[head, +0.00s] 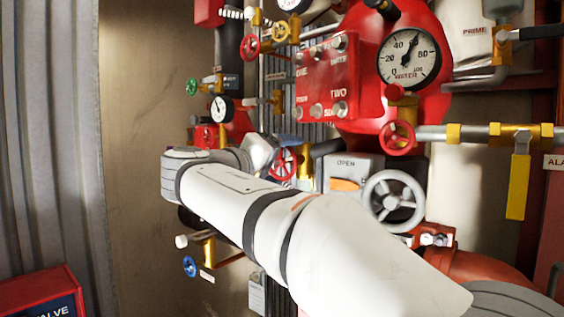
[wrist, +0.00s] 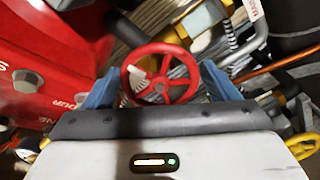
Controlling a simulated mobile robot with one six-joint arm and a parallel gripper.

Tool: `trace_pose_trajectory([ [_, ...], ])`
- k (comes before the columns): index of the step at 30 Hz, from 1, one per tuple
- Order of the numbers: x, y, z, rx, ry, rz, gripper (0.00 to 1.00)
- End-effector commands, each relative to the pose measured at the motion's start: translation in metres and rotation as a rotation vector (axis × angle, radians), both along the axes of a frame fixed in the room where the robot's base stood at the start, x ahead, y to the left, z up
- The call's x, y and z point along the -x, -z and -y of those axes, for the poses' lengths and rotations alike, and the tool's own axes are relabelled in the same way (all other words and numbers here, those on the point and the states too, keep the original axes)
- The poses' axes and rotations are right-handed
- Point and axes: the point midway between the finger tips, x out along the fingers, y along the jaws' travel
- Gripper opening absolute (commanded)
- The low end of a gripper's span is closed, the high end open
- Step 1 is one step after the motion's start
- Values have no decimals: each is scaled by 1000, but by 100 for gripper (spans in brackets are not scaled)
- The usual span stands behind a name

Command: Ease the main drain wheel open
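A red spoked handwheel (wrist: 178,68) lies between the two blue fingers of my gripper (wrist: 160,84) in the wrist view. The fingers are apart, one on each side of the rim, and I cannot tell whether either touches it. A small white patch shows on the wheel's left part. In the head view a red wheel (head: 284,163) sits just beyond my gripper (head: 284,143), which is partly hidden by my arm. No readable label names the main drain wheel, so I cannot confirm which wheel it is.
A larger grey handwheel (head: 393,201) stands by an OPEN plate (head: 346,163). A red panel (head: 327,80), a pressure gauge (head: 408,56) and another red wheel (head: 397,137) crowd above. A yellow lever (head: 518,185) hangs right. A blue wheel (head: 189,266) sits low left.

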Motion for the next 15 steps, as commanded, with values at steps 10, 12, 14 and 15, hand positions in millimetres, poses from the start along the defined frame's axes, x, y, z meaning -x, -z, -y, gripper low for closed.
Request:
trace_pose_trajectory([
  [10,0,0,0,0,1,0,52],
  [12,0,0,0,0,1,0,47],
  [14,0,0,1,0,1,-1,46],
  [15,0,0,1,1,1,-2,46],
])
